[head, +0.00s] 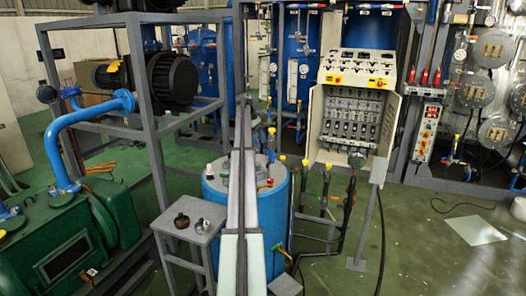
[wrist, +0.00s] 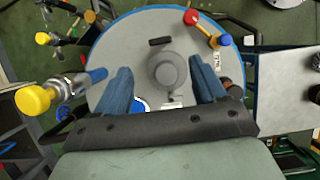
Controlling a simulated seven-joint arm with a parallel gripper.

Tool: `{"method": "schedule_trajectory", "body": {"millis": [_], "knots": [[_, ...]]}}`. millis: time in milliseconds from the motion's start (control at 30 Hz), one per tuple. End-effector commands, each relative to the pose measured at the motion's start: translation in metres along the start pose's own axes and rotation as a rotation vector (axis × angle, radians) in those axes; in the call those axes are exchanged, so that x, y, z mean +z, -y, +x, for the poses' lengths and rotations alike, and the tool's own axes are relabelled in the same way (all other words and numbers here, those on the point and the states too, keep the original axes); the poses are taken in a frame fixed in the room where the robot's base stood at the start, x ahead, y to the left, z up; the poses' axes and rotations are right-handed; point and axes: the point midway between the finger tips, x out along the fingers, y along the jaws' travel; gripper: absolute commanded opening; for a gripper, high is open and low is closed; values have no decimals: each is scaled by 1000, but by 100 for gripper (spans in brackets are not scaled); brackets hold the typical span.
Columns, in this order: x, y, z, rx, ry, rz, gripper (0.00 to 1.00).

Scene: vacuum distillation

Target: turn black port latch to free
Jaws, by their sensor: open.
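A small black bar (wrist: 161,42), which looks like the port latch, lies on the grey lid (wrist: 121,42) of the blue tank in the wrist view. It lies roughly crosswise, just beyond a round grey port (wrist: 166,71). My gripper (wrist: 160,66) shows over the lid with its two blue fingers spread apart and nothing between them. The fingers frame the round port in the picture, and the black bar appears past their tips. The height above the lid is hard to tell. In the head view the blue tank (head: 276,235) stands behind my arm, which hides much of its lid; I cannot make out the latch there.
A yellow-capped fitting (wrist: 35,101) sticks out at the tank's left. A red-and-blue-ended valve (wrist: 207,29) is at the lid's upper right. A small grey table (head: 190,222) with dark parts stands left of the tank. A control cabinet (head: 355,105) stands behind.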

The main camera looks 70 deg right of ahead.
Motion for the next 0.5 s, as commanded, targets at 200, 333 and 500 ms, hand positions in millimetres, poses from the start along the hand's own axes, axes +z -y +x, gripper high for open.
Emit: {"method": "schedule_trajectory", "body": {"millis": [200,333,500], "knots": [[0,-1,-24,1,0,0,70],[0,0,-29,0,0,0,70],[0,0,-30,0,0,0,70]]}}
